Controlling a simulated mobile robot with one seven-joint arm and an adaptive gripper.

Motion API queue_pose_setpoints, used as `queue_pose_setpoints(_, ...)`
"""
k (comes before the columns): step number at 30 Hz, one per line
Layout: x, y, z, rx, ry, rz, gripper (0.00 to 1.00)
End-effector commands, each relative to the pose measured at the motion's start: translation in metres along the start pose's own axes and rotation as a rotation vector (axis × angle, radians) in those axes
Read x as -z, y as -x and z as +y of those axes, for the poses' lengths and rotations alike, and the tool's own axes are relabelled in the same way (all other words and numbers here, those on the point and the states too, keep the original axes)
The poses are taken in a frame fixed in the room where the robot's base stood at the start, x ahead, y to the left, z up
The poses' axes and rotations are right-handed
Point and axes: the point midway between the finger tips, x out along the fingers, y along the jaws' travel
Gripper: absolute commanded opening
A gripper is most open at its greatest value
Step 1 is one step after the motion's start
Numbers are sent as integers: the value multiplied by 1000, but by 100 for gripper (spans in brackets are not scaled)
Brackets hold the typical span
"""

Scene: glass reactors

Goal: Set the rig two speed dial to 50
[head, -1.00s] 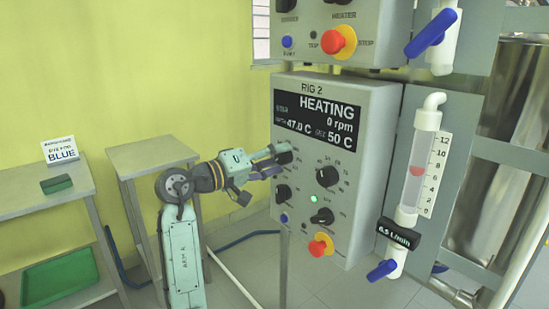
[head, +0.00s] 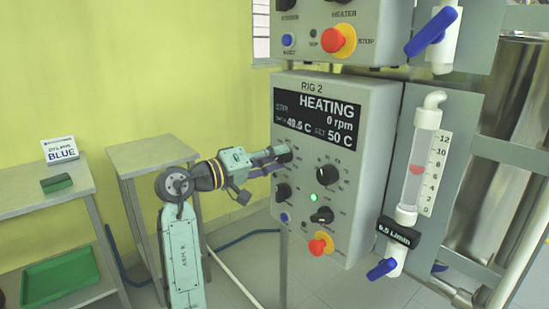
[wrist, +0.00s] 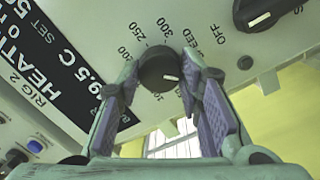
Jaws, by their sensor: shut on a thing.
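The rig two box (head: 385,110) fills the middle of the head view. Its display (head: 318,122) reads HEATING, 0 rpm, about 49.5 C and set 50 C. The black speed dial (wrist: 158,68) is between my fingers in the wrist view, with a number scale and the word SPEED around it. Its short white mark points to the lower right there. My gripper (head: 282,157) is shut on this dial at the upper left of the knobs and hides most of it in the head view. The wrist view shows one finger on each side (wrist: 160,90).
Other black knobs (head: 327,175), a lit green lamp (head: 314,198) and a red stop button (head: 321,244) share the panel. A flow tube (head: 421,165) with blue valves stands at the right. Another control box is above. Two side tables (head: 150,153) stand left.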

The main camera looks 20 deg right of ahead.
Motion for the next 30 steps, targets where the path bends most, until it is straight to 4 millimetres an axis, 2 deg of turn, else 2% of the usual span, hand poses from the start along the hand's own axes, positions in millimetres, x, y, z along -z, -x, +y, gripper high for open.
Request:
queue_pose_setpoints(8, -1, 0, -1, 8, -105, -5, 5)
queue_pose_setpoints(30, 0, 0, 0, 47, -664, -31, 5)
